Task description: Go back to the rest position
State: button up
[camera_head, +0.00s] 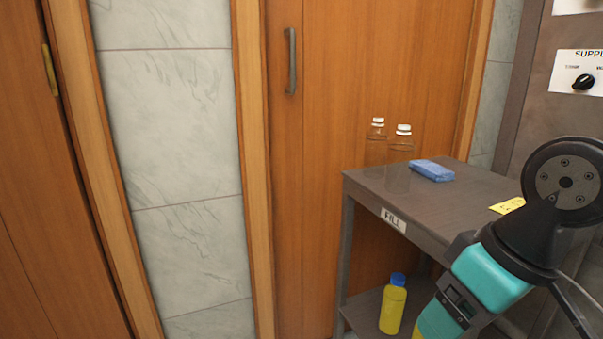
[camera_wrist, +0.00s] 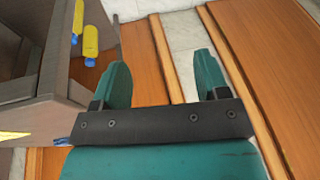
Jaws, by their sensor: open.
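My gripper (camera_wrist: 162,85) shows in the wrist view with its two teal fingers spread apart and nothing between them. Beyond the fingers are the wooden door panels and a pale marble strip. In the head view my teal and black arm is at the lower right, in front of the cart (camera_head: 365,193). The fingertips are not clear in the head view.
On the cart's top stand two clear bottles with white caps (camera_head: 403,130), a blue cloth (camera_head: 431,170) and a yellow note (camera_head: 507,205). A panel with a knob (camera_head: 583,82) is at the right. The left side is open.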

jog(key=s+a+r+n+g+y+p, duration=0.1)
jog(key=s+a+r+n+g+p, duration=0.1)
jog(key=s, duration=0.4)
notch_tip(320, 180, up, 29)
jog(key=p, duration=2.9)
jog(key=shift+w+m, duration=0.3)
jog(key=shift+a, duration=0.15)
jog(key=shift+c, duration=0.5)
